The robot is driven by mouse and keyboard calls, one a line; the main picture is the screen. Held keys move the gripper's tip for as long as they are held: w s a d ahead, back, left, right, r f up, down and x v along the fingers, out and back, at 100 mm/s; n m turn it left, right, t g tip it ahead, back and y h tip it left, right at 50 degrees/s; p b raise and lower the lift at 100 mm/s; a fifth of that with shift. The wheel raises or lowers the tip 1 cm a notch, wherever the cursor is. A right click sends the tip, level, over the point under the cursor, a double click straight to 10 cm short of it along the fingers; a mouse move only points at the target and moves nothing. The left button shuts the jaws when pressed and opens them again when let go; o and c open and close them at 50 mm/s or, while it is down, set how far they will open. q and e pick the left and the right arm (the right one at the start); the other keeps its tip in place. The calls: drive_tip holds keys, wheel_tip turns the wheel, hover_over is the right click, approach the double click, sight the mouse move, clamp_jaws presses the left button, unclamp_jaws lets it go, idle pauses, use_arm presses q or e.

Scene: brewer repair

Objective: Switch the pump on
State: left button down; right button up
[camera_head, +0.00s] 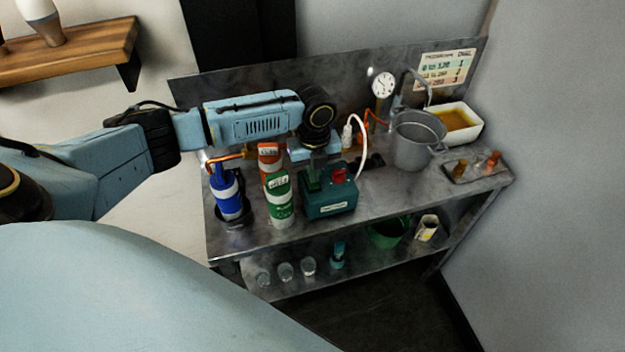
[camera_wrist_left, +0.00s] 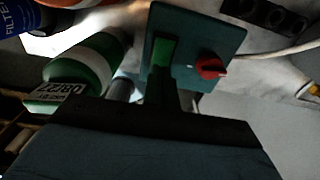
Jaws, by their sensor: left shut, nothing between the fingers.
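The pump is a dark green box (camera_head: 328,204) on the metal bench, with a red knob (camera_head: 338,174) on its top; a white hose rises behind it. In the left wrist view the pump's top (camera_wrist_left: 208,32) shows a green switch (camera_wrist_left: 163,52) and the red knob (camera_wrist_left: 210,68). My left gripper (camera_head: 314,182) points down over the left part of the pump's top. It is shut and empty, with its fingertips at or very near the green switch; I cannot tell whether they touch. My right gripper is not in view.
A green bottle (camera_head: 279,200), a blue bottle (camera_head: 227,192) and an orange-red bottle (camera_head: 268,156) stand just left of the pump. A metal pot (camera_head: 416,140) and a white tray (camera_head: 453,122) stand to the right. A black power strip (camera_wrist_left: 272,14) lies behind the pump.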

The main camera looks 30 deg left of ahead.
sight(314, 185)
use_arm(q)
drive_tip(key=shift+f+b, duration=0.45)
drive_tip(key=shift+f, duration=0.5)
idle(0.5)
drive_tip(key=shift+r, duration=0.1)
wheel_tip(314, 185, up, 7)
drive_tip(key=p, duration=0.7)
drive_tip(key=shift+p, duration=0.3)
